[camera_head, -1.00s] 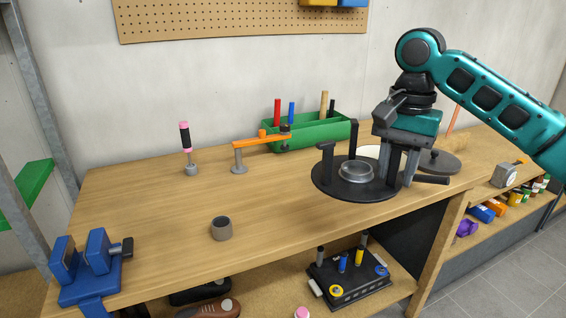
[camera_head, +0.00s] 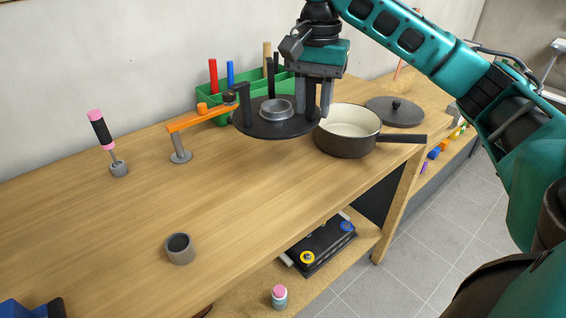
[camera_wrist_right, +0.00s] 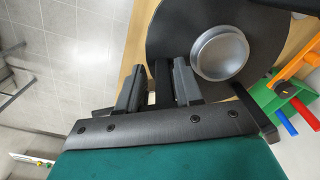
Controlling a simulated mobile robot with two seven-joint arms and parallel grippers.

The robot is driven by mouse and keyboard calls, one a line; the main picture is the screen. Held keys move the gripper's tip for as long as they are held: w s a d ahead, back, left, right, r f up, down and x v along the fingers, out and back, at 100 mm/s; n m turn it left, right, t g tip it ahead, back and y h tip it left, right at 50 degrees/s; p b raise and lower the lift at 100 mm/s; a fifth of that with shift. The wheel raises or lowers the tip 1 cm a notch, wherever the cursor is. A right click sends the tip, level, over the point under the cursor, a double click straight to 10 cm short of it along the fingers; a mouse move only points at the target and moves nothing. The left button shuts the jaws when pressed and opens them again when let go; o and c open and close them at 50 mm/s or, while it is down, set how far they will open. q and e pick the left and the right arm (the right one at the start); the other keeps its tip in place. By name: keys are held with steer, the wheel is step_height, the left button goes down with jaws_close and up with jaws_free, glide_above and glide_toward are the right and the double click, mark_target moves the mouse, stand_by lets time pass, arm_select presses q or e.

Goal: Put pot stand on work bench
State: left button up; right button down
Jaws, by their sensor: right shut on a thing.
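The pot stand (camera_head: 262,129) is a black round plate with black upright posts and a silver ring in its middle. My right gripper (camera_head: 314,108) points down and is shut on one of the posts at the plate's right side. The plate is about level and appears to hang over the back part of the wooden work bench (camera_head: 240,205); the size of the gap is hard to judge. In the right wrist view the fingers (camera_wrist_right: 157,88) close around the post beside the plate (camera_wrist_right: 172,38). My left gripper is not in view.
A dark pot (camera_head: 345,144) stands just right of the plate, with a lid (camera_head: 396,112) behind. The orange-armed holder (camera_head: 181,156) and green bin (camera_head: 212,97) are close on the left. A grey cup (camera_head: 180,250) stands in front. The bench middle is clear.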

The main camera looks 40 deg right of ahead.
mark_target(313, 119)
step_height(313, 119, down, 18)
steer(key=shift+f, duration=0.25)
steer(key=c, duration=0.7)
jaws_free()
step_height(313, 119, up, 12)
steer(key=shift+s, duration=0.1)
stand_by(0.5)
stand_by(0.6)
